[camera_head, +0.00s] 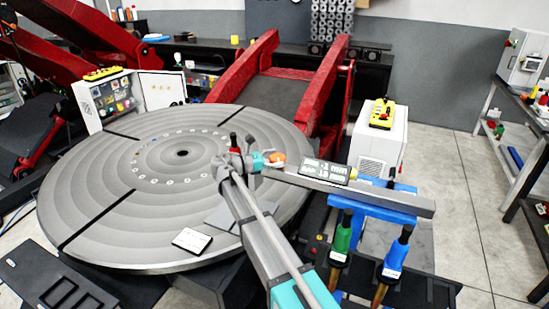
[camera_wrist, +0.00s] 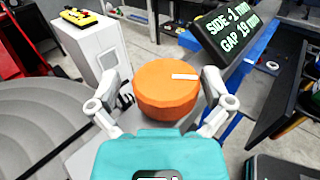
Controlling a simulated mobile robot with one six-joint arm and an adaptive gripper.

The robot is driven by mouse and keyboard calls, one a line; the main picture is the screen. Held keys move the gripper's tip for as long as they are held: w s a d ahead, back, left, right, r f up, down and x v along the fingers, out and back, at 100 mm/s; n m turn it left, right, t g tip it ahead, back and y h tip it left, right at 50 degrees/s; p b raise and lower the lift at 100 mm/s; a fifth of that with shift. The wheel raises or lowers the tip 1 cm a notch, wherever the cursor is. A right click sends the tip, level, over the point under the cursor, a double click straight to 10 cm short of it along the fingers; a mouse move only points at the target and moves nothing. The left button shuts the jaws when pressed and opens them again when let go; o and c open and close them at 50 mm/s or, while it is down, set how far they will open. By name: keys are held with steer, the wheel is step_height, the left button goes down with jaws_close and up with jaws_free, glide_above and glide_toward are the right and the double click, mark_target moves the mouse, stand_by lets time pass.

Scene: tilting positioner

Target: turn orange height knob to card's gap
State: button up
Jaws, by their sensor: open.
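The orange knob (camera_wrist: 168,90) is round with a white mark on top that points right in the wrist view. It also shows in the head view (camera_head: 278,157), on a grey bar. My gripper (camera_wrist: 166,86) is open, with one finger on each side of the knob; contact cannot be told. In the head view my gripper (camera_head: 252,162) is just left of the knob. The dark display (camera_wrist: 229,32) reads "SIDE -1 mm" and "GAP 19 mm". A white card (camera_head: 192,240) lies near the turntable's front edge; its writing is too small to read.
The large grey turntable (camera_head: 110,185) fills the left. A grey bar (camera_head: 400,203) runs right from the knob, above a blue support (camera_head: 372,208) with green (camera_head: 342,238) and blue (camera_head: 394,258) handled tools. A white cabinet with a yellow pendant (camera_head: 382,112) stands behind.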

steer(key=shift+s+a, duration=0.25)
steer(key=shift+a, duration=0.1)
steer(key=v, duration=1.1)
steer(key=shift+a, duration=0.15)
steer(key=shift+s+f, duration=0.1)
